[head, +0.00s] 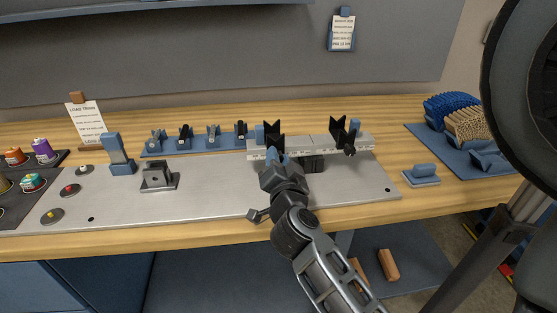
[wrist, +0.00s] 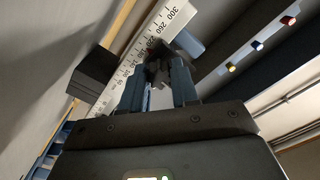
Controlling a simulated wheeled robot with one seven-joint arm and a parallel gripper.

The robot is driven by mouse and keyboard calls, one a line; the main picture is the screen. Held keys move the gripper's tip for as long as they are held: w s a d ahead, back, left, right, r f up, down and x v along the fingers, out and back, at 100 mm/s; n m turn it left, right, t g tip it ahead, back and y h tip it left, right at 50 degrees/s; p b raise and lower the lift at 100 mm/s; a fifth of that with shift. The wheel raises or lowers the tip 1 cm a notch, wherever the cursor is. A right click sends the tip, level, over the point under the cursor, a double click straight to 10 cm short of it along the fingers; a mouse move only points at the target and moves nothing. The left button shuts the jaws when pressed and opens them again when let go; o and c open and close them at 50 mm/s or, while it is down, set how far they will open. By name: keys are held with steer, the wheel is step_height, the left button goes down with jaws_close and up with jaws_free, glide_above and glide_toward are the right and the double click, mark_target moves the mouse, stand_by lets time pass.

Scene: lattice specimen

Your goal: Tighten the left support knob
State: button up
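The left support (head: 273,134) is a black V-shaped piece on the grey scale rail (head: 312,142). The right support (head: 344,132) is similar, with a small dark knob (head: 350,151) low on its front. My gripper (head: 274,156) is at the front of the left support and hides its knob in the head view. In the wrist view, my two blue fingers (wrist: 160,78) stand apart, with a dark knob-like part (wrist: 156,70) between their tips. I cannot tell whether both fingers press on it. The numbered scale (wrist: 150,38) runs behind them.
The grey plate (head: 220,203) in front is mostly clear, with a small metal bracket (head: 158,177) and a blue upright block (head: 118,153) at left. Several small clamps stand on a blue strip (head: 160,150) behind. A blue mat (head: 440,143) with lattice blocks lies at right.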

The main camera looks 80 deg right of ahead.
jaws_close()
